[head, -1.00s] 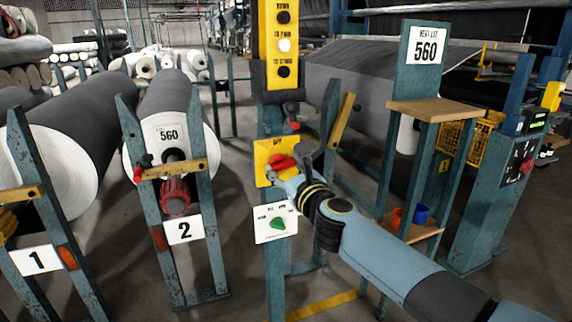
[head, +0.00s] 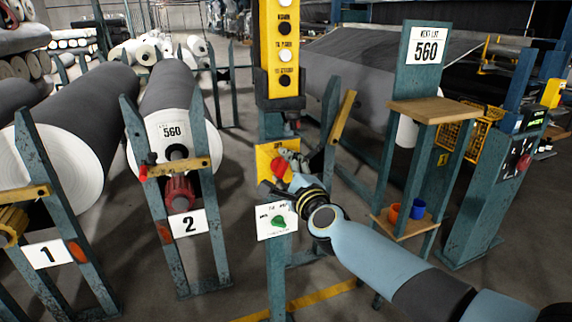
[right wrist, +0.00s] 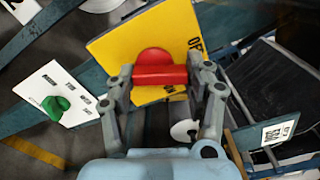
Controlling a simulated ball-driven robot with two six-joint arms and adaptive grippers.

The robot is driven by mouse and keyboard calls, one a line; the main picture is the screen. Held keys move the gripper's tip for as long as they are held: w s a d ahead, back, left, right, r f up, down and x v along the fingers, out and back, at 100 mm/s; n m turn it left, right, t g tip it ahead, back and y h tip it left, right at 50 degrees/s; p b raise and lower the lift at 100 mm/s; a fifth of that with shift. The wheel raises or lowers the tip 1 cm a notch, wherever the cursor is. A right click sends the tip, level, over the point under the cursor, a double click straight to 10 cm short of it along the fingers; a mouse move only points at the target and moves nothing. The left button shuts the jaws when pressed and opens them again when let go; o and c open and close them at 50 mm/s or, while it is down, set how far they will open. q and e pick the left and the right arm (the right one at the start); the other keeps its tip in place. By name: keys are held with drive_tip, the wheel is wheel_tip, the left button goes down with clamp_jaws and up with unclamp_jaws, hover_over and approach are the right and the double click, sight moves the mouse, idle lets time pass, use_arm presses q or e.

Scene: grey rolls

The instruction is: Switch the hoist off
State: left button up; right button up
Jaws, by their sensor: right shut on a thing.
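The red rotary handle (head: 281,166) sits on a yellow plate (head: 264,160) on the teal post below the pendant. It also shows in the right wrist view (right wrist: 160,75), as a red bar with a round red part behind it on the yellow plate (right wrist: 120,45). My right gripper (head: 283,174) is at the handle, its fingers closed on the two ends of the red bar. Lettering on the plate is partly cut off. My left gripper is not in view.
A white panel with a green knob (head: 278,221) is just below the gripper. A teal stand with a wooden shelf (head: 432,110) is to the right. Grey rolls (head: 172,100) lie in numbered stands at left. Open floor lies in front of the stands.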

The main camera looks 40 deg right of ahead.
drive_tip(key=n+p, duration=0.1)
drive_tip(key=n, duration=0.3)
drive_tip(key=shift+a+n+p, duration=0.15)
drive_tip(key=shift+n+p, duration=0.15)
drive_tip(key=shift+p, duration=0.05)
idle(0.4)
drive_tip(key=o, duration=1.2)
drive_tip(key=v, duration=1.2)
drive_tip(key=shift+a, duration=0.1)
